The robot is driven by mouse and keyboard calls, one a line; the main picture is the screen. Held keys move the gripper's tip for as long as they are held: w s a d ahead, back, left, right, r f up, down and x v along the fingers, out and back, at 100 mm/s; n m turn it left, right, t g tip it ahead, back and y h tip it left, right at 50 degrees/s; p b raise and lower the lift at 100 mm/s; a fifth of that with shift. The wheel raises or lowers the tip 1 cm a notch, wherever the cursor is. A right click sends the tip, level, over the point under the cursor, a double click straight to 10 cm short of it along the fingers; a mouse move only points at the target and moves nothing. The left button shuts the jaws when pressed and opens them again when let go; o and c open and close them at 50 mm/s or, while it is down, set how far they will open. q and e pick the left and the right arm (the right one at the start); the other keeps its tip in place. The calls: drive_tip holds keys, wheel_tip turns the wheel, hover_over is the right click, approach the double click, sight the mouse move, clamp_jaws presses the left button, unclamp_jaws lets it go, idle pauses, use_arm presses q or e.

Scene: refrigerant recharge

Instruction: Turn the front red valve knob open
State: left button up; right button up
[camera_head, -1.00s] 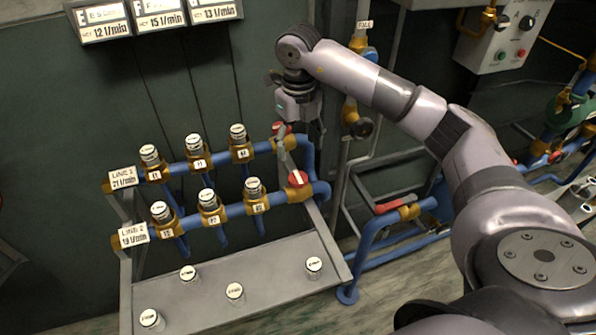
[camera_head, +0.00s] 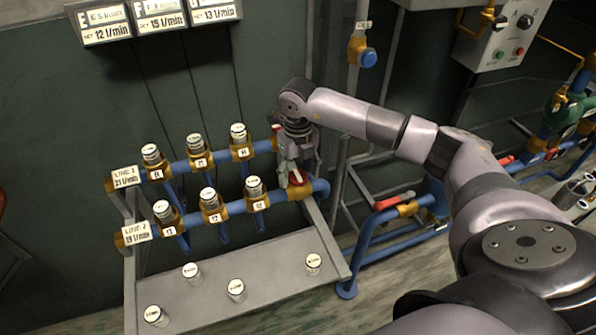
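The front red valve knob (camera_head: 299,194) sits on the brass fitting at the right end of the lower blue pipe, LINE 2. My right gripper (camera_head: 292,183) points down right at this knob and partly covers it. I cannot tell whether the fingers touch the knob or how far apart they are. My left gripper is not in view.
Two blue pipes (camera_head: 234,208) carry several white-capped valves above a grey shelf (camera_head: 262,262) with several loose white caps. A red lever (camera_head: 393,202) on another blue pipe lies to the right. A vertical pipe with a blue knob (camera_head: 368,57) stands behind my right arm.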

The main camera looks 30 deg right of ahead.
drive_tip(key=c, duration=1)
drive_tip(key=n+b, duration=0.3)
drive_tip(key=shift+f, duration=0.15)
drive_tip(key=n+b, duration=0.3)
drive_tip(key=n, duration=0.2)
drive_tip(key=shift+w+d+n, duration=0.1)
drive_tip(key=shift+n, duration=0.3)
drive_tip(key=n+b, duration=0.2)
drive_tip(key=n, duration=0.2)
drive_tip(key=shift+n+b, duration=0.3)
drive_tip(key=shift+r+n+b, duration=0.2)
drive_tip(key=shift+n+b, duration=0.65)
drive_tip(key=shift+n, duration=1.35)
drive_tip(key=o, duration=1.1)
